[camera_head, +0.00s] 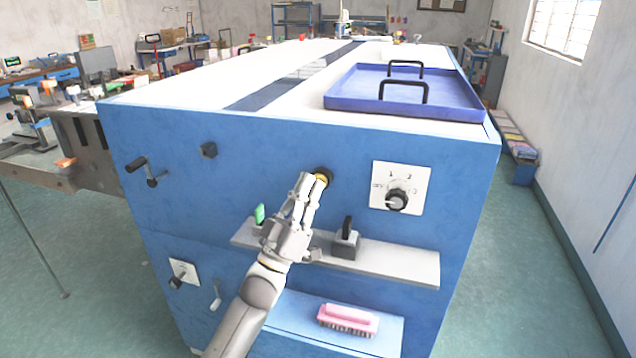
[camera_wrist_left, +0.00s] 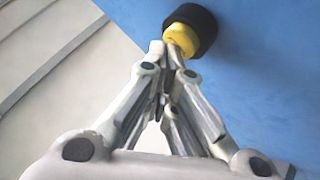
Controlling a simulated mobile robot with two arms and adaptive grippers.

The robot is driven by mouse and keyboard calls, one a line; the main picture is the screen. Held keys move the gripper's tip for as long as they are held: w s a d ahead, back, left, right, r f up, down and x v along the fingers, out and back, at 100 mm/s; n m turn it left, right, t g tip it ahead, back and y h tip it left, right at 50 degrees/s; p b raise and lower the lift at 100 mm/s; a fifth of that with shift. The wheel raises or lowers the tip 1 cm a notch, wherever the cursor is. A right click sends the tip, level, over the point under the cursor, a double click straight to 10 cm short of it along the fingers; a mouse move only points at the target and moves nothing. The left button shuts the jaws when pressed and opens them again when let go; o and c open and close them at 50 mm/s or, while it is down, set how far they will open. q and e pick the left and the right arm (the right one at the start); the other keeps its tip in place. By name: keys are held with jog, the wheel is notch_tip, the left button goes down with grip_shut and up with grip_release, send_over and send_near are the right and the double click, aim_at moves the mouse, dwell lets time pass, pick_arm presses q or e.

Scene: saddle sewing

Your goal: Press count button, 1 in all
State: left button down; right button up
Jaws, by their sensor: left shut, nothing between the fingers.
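The count button is a yellow button in a black round collar on the blue front panel of the machine. In the head view the button (camera_head: 321,178) is partly hidden by my left gripper (camera_head: 314,181), whose shut fingertips are at its face. In the left wrist view the yellow button (camera_wrist_left: 181,38) shows at top centre, with the tips of my left gripper (camera_wrist_left: 167,50) right against or just in front of it; I cannot tell if they touch. Nothing is between the fingers. My right gripper is not in view.
A dial plate (camera_head: 401,186) with a black knob is right of the button. Below runs a grey shelf (camera_head: 395,264) with a black-handled tool (camera_head: 346,240) and a green-topped item (camera_head: 259,213). A pink brush (camera_head: 347,319) lies lower. A blue tray (camera_head: 350,98) sits on top.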

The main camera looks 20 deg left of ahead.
pick_arm(q)
jog(key=shift+s+p, duration=0.3)
jog(key=shift+s, duration=0.5)
jog(key=s+p, duration=0.2)
jog(key=s, duration=0.3)
jog(key=shift+a, duration=0.1)
jog(key=shift+f, duration=0.1)
dwell(0.4)
